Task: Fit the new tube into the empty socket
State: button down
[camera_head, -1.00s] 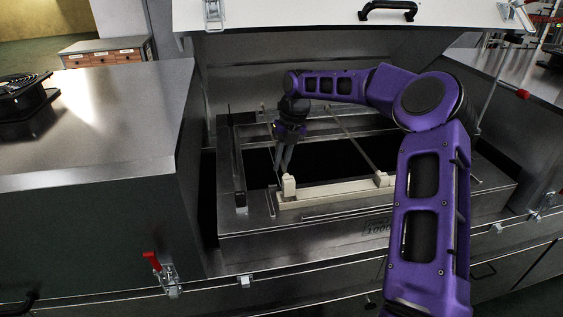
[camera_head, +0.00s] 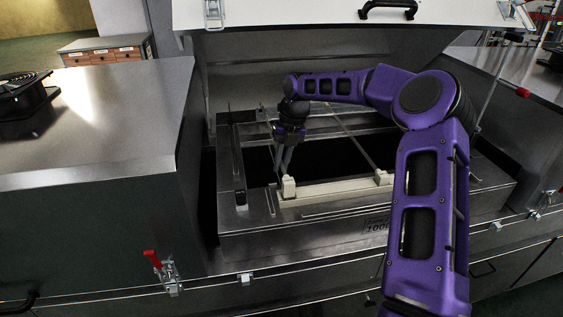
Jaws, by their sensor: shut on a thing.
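My gripper (camera_head: 283,174) points down into the open dryer bay, at the left end of a cream-coloured holder. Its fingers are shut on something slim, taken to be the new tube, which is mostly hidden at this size. The holder's left end block (camera_head: 288,187) is right beside the fingertips; whether they touch I cannot tell. The right end block (camera_head: 382,177) stands at the other end of the cream bar (camera_head: 335,187), partly near my arm. No tube can be made out between the two blocks.
A metal frame (camera_head: 240,222) surrounds the dark opening. A thin rod (camera_head: 352,140) slants across it. The white lid (camera_head: 300,14) is raised above. A steel cabinet top (camera_head: 110,120) stands at left, with a red-handled latch (camera_head: 152,260) at its front corner.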

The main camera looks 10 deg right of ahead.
jog(key=shift+d+b+x, duration=0.2)
jog(key=shift+b+x, duration=0.1)
jog(key=shift+x, duration=0.75)
jog(key=c, duration=0.8)
grip_release()
jog(key=p+v, duration=0.1)
jog(key=v, duration=1.1)
